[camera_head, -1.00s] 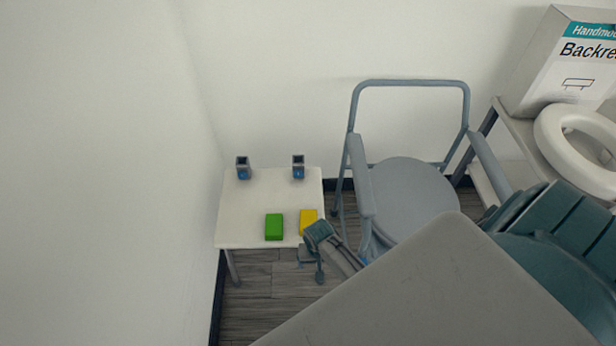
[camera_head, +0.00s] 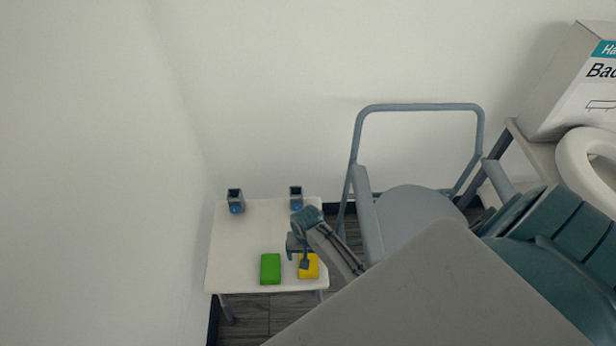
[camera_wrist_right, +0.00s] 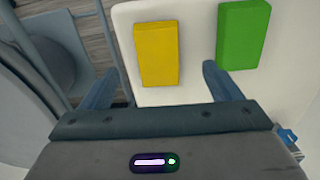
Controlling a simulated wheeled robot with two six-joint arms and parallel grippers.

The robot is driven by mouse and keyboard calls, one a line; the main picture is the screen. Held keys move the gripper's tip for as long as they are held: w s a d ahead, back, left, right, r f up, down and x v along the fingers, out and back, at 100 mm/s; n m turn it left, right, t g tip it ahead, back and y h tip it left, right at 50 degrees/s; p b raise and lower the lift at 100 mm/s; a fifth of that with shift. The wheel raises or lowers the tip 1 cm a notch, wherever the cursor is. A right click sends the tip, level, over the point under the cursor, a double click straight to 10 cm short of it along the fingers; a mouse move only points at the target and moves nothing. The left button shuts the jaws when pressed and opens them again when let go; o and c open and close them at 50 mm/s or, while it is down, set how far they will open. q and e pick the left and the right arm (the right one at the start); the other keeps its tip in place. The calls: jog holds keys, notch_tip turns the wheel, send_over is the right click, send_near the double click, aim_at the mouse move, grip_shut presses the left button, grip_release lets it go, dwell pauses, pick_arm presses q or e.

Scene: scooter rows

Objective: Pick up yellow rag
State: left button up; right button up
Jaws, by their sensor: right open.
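The yellow rag (camera_head: 313,268) is a flat rectangular block on the white table (camera_head: 235,240), near its front right corner. In the right wrist view the rag (camera_wrist_right: 157,52) lies ahead of my open right gripper (camera_wrist_right: 160,70), between the lines of its two fingers. The jaws hold nothing, and the rag lies flat on the table. My left gripper is not in view.
A green block (camera_head: 270,268) lies just left of the rag, and also shows in the right wrist view (camera_wrist_right: 242,34). Two small blue-grey objects (camera_head: 236,201) (camera_head: 296,198) stand at the table's back. A grey chair (camera_head: 415,215) stands close on the right. A wall bounds the left.

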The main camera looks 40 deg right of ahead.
aim_at(312, 272)
jog(key=shift+s+a+f, duration=0.1)
jog(key=shift+f, duration=0.85)
jog(key=f, duration=0.5)
jog(key=shift+d+f, duration=0.3)
jog(key=shift+f, duration=0.05)
jog(key=shift+c, duration=0.3)
jog(key=c, duration=1)
